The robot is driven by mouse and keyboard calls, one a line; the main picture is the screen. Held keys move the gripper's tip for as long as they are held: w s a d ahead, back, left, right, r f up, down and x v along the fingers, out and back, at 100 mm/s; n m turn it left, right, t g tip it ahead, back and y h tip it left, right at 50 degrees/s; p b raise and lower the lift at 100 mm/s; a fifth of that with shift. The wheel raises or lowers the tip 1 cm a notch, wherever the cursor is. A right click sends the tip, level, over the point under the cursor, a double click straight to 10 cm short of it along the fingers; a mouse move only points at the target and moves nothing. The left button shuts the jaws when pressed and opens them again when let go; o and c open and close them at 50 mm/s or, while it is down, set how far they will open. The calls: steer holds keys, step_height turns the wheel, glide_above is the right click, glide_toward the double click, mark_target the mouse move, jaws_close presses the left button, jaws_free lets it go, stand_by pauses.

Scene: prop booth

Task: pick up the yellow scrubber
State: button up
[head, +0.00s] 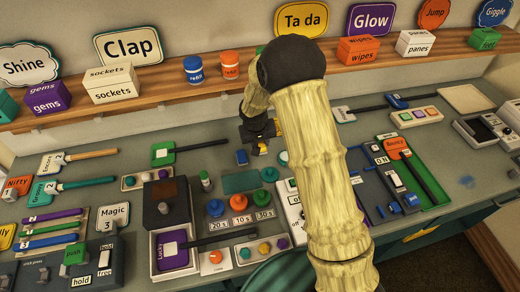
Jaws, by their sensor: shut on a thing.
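My arm reaches across the bench in the head view, and my gripper (259,146) is at its far end, low over the back part of the bench top. The gripper is shut on a small yellow thing, which looks like the yellow scrubber (263,149). Only a little of the scrubber shows; the dark gripper hides the rest. I cannot tell whether it touches the bench.
A small blue block (241,157) lies just left of the gripper. A green mat (240,181) and a green knob (269,174) are in front. A wooden shelf (150,103) with boxes and tubs runs behind. The right of the bench holds trays and devices.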

mark_target(260, 144)
step_height(260, 144, up, 6)
steer(key=shift+f+b, duration=0.1)
steer(key=shift+b, duration=0.25)
steer(key=o, duration=0.4)
steer(key=c, duration=0.3)
steer(key=shift+s+d+p, duration=0.1)
steer(key=shift+d+p, duration=0.6)
steer(key=shift+p, duration=0.4)
steer(key=shift+c, duration=0.2)
steer(key=s+d+y+p, duration=0.1)
steer(key=s+d+p, duration=0.1)
steer(key=d+p, duration=0.5)
steer(key=p, duration=0.2)
steer(key=shift+s+d+f+p, duration=0.15)
steer(key=shift+d+f+p, duration=0.15)
steer(key=shift+d+p, duration=0.1)
